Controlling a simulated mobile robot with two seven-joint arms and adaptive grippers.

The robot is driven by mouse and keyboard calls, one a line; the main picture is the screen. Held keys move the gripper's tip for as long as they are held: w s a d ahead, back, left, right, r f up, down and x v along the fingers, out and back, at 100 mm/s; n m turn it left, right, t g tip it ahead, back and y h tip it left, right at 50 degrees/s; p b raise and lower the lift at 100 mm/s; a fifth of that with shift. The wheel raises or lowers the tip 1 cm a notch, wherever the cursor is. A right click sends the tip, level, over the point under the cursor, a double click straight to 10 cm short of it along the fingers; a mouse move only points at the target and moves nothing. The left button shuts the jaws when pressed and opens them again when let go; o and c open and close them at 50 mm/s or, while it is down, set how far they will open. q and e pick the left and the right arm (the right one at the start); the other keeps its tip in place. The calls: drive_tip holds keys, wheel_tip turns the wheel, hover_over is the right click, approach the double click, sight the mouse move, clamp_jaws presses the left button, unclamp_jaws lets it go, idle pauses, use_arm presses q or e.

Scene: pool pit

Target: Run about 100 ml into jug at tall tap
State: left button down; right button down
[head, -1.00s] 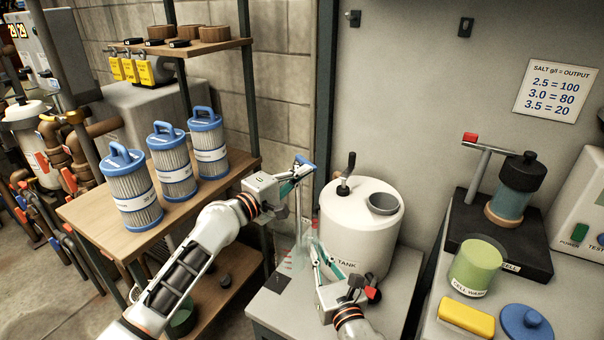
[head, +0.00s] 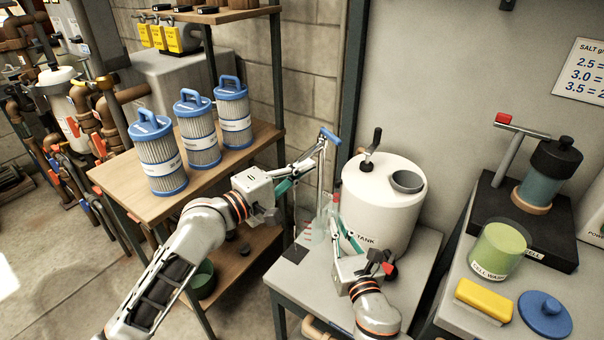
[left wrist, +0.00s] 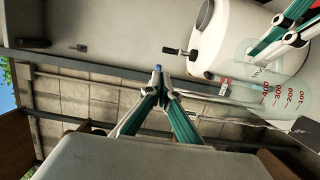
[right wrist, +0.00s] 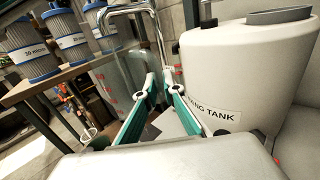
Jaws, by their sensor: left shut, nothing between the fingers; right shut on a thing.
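The clear jug (head: 319,231) with red graduation marks stands beside the white tank. The left wrist view shows the jug's marks (left wrist: 283,93), from 100 to 400. In the right wrist view the jug (right wrist: 118,72) is below the curved spout of the tall tap (right wrist: 128,10). I cannot make out any water or level in it. The tap's blue lever (head: 329,134) is at its top. My left gripper (head: 316,149) is shut and empty, its tips at or just beside the lever; contact is unclear.
The white tank (head: 375,212) with a grey cup (head: 408,181) on top stands close right of the jug. Blue-capped filter cartridges (head: 196,135) stand on a wooden shelf at left. A green cup (head: 497,250) and yellow block (head: 484,299) are on the right bench.

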drive_tip(key=shift+w+a+r, duration=0.1)
drive_tip(key=shift+w, duration=0.1)
use_arm(q)
drive_tip(key=shift+s+a, duration=0.15)
drive_tip(key=shift+s, duration=0.4)
drive_tip(key=shift+s+a, duration=0.15)
drive_tip(key=shift+s, duration=0.35)
use_arm(e)
drive_tip(key=w+a, duration=0.4)
drive_tip(key=w, duration=0.2)
drive_tip(key=shift+w, duration=0.15)
idle(1.0)
